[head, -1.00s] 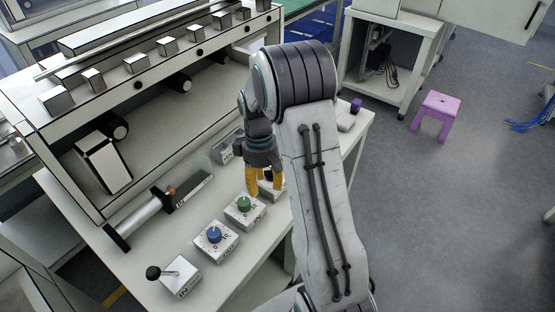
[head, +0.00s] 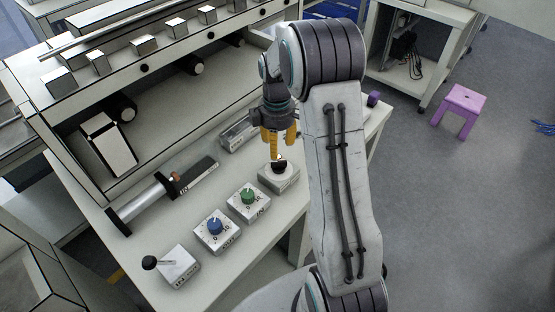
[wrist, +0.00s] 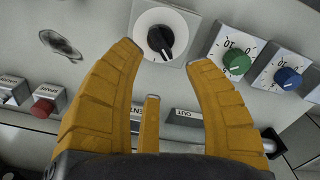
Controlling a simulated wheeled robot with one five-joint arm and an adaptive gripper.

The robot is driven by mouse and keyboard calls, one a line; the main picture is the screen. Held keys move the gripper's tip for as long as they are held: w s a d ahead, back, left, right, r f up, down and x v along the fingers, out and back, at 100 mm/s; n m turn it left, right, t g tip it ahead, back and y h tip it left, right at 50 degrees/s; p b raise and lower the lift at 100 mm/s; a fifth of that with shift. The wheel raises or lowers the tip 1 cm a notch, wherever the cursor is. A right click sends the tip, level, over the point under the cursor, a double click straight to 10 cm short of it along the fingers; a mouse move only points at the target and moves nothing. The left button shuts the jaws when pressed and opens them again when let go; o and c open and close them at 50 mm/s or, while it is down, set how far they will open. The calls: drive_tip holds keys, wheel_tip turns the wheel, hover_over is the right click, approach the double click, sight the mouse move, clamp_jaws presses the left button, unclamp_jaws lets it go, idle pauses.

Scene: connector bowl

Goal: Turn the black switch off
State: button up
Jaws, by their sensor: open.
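The black switch (head: 279,164) is a dark knob on a pale box on the bench, just below my gripper in the head view. In the wrist view the black switch (wrist: 160,39) sits on a white round plate, with a white mark on the knob. It lies ahead of and between my fingertips. My gripper (wrist: 162,68) has its yellow fingers spread wide, with nothing between them. In the head view my gripper (head: 279,148) points down over the switch box. I cannot tell whether the fingers touch the knob, but in the wrist view they look apart from it.
A green knob (head: 248,195) and a blue knob (head: 215,226) stand on boxes to the left, with a black-tipped lever (head: 150,262) beyond. A slider device (head: 160,195) lies behind them. The wrist view also shows a red button (wrist: 43,107). A purple stool (head: 460,105) stands on the floor.

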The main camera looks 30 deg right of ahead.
sight(277, 161)
drive_tip(key=shift+n, duration=1)
drive_tip(key=shift+f+n, duration=0.2)
drive_tip(key=shift+n, duration=0.1)
drive_tip(key=shift+f+p, duration=0.3)
drive_tip(key=shift+f, duration=3.2)
clamp_jaws()
